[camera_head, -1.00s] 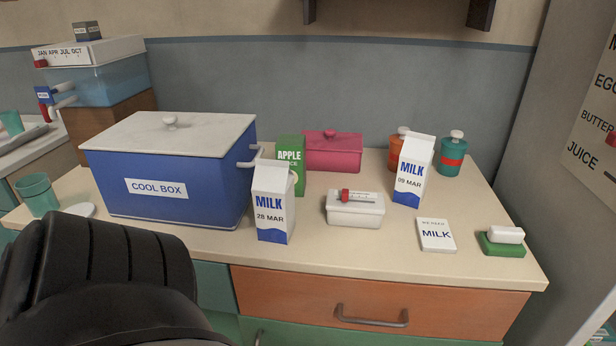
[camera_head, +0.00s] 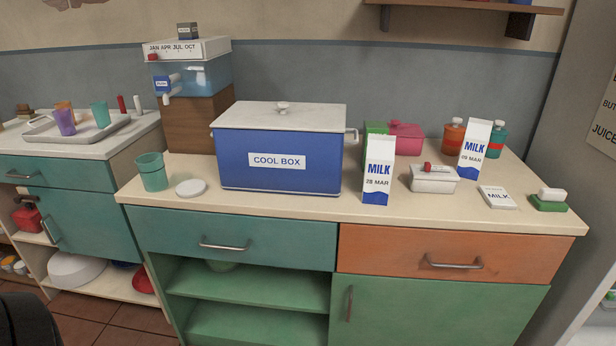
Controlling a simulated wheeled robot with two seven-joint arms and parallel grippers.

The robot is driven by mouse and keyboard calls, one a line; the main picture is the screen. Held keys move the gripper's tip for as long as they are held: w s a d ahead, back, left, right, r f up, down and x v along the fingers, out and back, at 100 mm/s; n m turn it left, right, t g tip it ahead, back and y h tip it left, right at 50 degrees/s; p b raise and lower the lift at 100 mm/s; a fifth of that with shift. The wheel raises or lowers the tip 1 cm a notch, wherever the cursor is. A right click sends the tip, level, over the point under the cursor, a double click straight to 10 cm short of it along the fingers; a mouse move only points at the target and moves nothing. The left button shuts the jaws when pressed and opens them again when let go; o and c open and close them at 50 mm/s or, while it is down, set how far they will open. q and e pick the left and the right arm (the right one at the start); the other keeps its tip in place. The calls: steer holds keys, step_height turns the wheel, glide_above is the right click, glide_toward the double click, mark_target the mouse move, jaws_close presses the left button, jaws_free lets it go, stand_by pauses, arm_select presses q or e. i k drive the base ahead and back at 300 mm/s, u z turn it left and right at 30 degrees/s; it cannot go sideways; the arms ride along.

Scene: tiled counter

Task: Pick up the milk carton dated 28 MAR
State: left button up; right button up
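The milk carton dated 28 MAR (camera_head: 377,172) stands upright near the front edge of the counter, just right of the blue cool box (camera_head: 279,175). It is white with blue lettering and a blue wave at its base. A second milk carton (camera_head: 474,150), farther right and back, carries a different date that reads like 09 MAR. A dark part of my own body shows at the bottom left corner. Neither of my grippers is in view.
A green carton (camera_head: 374,129) stands partly hidden behind the 28 MAR carton. A white butter-dish-like box (camera_head: 432,180) is to its right, with a MILK card (camera_head: 497,197) beyond. The counter front before the carton is clear.

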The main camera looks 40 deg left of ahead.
mark_target(380, 149)
steer(key=u, duration=1.45)
steer(key=i, duration=0.35)
steer(key=z, duration=0.05)
